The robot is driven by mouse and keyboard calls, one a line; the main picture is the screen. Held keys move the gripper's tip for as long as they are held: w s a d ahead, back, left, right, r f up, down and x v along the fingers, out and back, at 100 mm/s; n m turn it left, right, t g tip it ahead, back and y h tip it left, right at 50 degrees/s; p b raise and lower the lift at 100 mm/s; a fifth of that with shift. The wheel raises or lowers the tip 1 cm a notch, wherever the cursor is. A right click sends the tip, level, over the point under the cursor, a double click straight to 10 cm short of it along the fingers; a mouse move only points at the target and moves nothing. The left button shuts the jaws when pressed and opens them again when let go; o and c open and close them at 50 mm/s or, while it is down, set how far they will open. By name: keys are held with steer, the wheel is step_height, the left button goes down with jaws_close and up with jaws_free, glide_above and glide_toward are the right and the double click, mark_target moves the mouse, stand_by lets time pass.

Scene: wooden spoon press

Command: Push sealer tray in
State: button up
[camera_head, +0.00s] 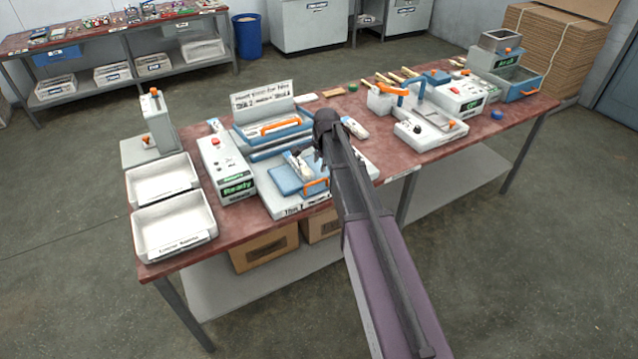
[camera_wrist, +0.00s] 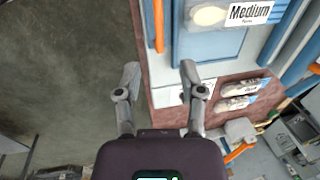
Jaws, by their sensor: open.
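The sealer tray (camera_head: 287,180) is a blue slab with an orange handle (camera_head: 316,187) at the front of the sealer (camera_head: 290,207). In the wrist view, the blue tray (camera_wrist: 215,45) holds a pale oval piece beside a "Medium" label, and its orange handle (camera_wrist: 158,25) runs along the tray's left edge. My gripper (camera_wrist: 160,78) is open and empty, its fingers spread near the table edge just below the handle in that picture. It appears apart from the handle. In the head view my arm hides part of the sealer and the fingertips are hard to make out.
A grey control box (camera_head: 226,168) with a green "Ready" display stands left of the tray. White bins (camera_head: 176,222) sit at the left table end. A second machine (camera_head: 430,130) stands on the right. Wrapped packets (camera_wrist: 240,87) lie near my gripper. Floor in front is clear.

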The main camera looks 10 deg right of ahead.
mark_target(318, 181)
steer(key=shift+w+a+f+b, duration=0.1)
steer(key=shift+w+f+b, duration=0.15)
steer(key=shift+f+b, duration=1.15)
steer(key=shift+w+a+f+b, duration=0.1)
steer(key=shift+w+f+b, duration=0.2)
steer(key=shift+f+b, duration=1.1)
steer(key=shift+w+a+f+b, duration=0.1)
steer(key=shift+w+f+b, duration=0.15)
steer(key=shift+f+b, duration=1.15)
steer(key=shift+f, duration=0.15)
steer(key=shift+c, duration=0.2)
